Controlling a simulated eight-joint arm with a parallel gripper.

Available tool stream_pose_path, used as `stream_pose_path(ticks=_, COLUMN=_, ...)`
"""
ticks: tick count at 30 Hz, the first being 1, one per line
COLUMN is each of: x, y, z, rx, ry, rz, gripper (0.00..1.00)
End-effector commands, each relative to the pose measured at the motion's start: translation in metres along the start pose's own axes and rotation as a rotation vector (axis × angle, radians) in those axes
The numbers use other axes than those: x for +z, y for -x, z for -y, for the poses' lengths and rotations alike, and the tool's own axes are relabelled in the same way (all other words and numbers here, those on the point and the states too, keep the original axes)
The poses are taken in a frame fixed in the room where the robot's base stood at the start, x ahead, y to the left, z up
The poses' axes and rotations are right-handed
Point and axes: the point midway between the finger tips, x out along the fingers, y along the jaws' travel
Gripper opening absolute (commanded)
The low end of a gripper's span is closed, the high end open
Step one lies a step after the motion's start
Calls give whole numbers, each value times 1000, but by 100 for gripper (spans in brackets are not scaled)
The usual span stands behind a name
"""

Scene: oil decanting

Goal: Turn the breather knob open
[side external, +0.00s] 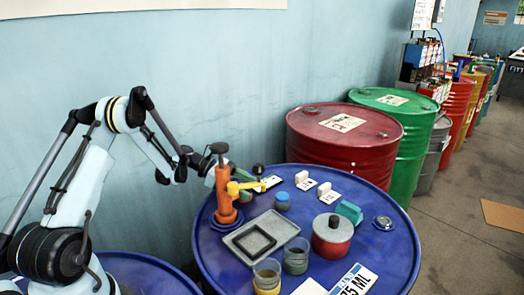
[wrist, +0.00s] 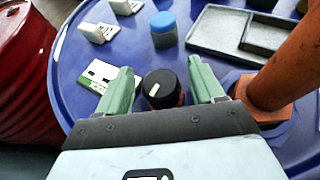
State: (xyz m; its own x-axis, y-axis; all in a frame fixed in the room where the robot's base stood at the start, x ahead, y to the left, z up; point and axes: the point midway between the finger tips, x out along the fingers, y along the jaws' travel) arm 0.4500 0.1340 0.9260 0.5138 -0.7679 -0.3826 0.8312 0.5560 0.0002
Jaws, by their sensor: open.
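In the wrist view, the round black breather knob (wrist: 161,89) has a pale pointer line on top. It is between the two green fingers of my gripper (wrist: 162,86), which are spread either side of it. Gaps show at both sides of the knob, so the fingers look clear of it. In the side view, my gripper (side external: 240,174) is at the orange upright (side external: 224,195) on the blue drum (side external: 215,250), partly hidden behind it. I cannot pick out the knob surely in that view.
The orange upright stands close to my right finger in the wrist view. A grey tray (side external: 236,240), a blue-capped jar (side external: 283,201), white-handled cards (side external: 329,194) and a red pot (side external: 332,236) share the drum top. A red drum (side external: 345,150) stands beyond.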

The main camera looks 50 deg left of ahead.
Motion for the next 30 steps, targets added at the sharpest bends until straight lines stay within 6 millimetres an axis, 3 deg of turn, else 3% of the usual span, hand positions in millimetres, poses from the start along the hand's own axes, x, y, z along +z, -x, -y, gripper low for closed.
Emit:
stream_pose_path(ticks=1, x=0, y=0, z=0, rx=0, ry=0, rz=0, gripper=63)
stream_pose_path(ticks=10, x=0, y=0, z=0, rx=0, ry=0, rz=0, gripper=17)
stream_pose_path(ticks=16, x=0, y=0, z=-1, rx=-50, ry=-19, rz=-1, gripper=16)
stream_pose_path(ticks=30, x=0, y=1, z=0, rx=-361, ry=-149, rz=-1, gripper=16)
